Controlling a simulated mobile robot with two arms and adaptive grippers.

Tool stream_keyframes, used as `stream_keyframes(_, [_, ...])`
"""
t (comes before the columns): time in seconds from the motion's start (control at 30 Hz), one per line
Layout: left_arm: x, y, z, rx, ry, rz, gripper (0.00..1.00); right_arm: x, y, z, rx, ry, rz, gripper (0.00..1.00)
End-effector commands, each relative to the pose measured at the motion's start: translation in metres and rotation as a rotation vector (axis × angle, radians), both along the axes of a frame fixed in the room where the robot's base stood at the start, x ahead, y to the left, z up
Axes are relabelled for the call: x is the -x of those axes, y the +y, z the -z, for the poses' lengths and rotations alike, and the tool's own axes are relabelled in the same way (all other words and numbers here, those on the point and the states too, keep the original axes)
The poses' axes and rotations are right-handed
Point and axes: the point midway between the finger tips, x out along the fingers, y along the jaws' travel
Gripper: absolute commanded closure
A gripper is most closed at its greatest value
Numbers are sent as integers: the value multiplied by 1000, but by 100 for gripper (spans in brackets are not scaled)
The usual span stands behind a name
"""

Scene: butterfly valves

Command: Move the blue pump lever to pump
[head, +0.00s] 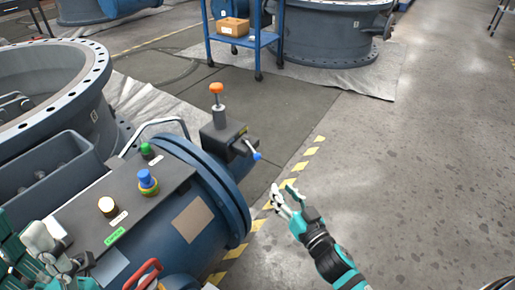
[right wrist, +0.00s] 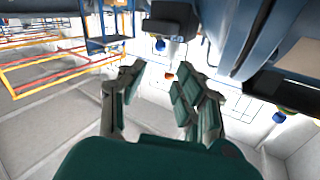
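The blue pump lever (head: 253,152) is a short lever with a blue ball tip on the right side of a dark pump block (head: 222,139). In the right wrist view, its blue tip (right wrist: 160,44) shows beyond my fingers. My right gripper (head: 283,197) is to the right of and nearer than the lever, apart from it, over the floor. Its fingers are spread and empty; they also show apart in the right wrist view (right wrist: 155,92). My left gripper (head: 30,248) is at the lower left, partly cut off, beside the valve's control panel; its opening is unclear.
An orange-topped post (head: 216,100) rises from the pump block. A large round valve body (head: 45,80) stands left. A blue cart (head: 243,40) stands behind. Floor to the right is clear.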

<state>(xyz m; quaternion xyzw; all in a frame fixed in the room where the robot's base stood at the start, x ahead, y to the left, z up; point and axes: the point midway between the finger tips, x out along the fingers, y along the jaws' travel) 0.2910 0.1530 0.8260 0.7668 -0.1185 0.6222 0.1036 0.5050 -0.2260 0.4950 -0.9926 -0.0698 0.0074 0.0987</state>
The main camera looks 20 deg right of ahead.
Motion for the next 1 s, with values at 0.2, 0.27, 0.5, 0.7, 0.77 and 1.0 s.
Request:
stream_keyframes(0.2, [0, 0, 12, 0, 1, 0, 60, -39, 5, 1, 2, -5, -1, 67])
stream_keyframes(0.27, [0, 0, 15, 0, 1, 0, 60, -52, 6, 1, 3, -4, 1, 67])
stream_keyframes(0.5, [-4, -1, 11, -3, -42, -2, 60, -104, 14, 2, 3, -3, 1, 67])
stream_keyframes(0.7, [-7, -2, 6, -6, -75, -4, 60, -141, 19, 1, 4, -2, 2, 67])
stream_keyframes(0.77, [-8, -2, 5, -8, -83, -4, 60, -149, 20, 2, 2, -1, 1, 67])
stream_keyframes(1.0, [-9, -3, 1, -10, -98, -5, 60, -165, 23, 1, 1, 1, 2, 67])
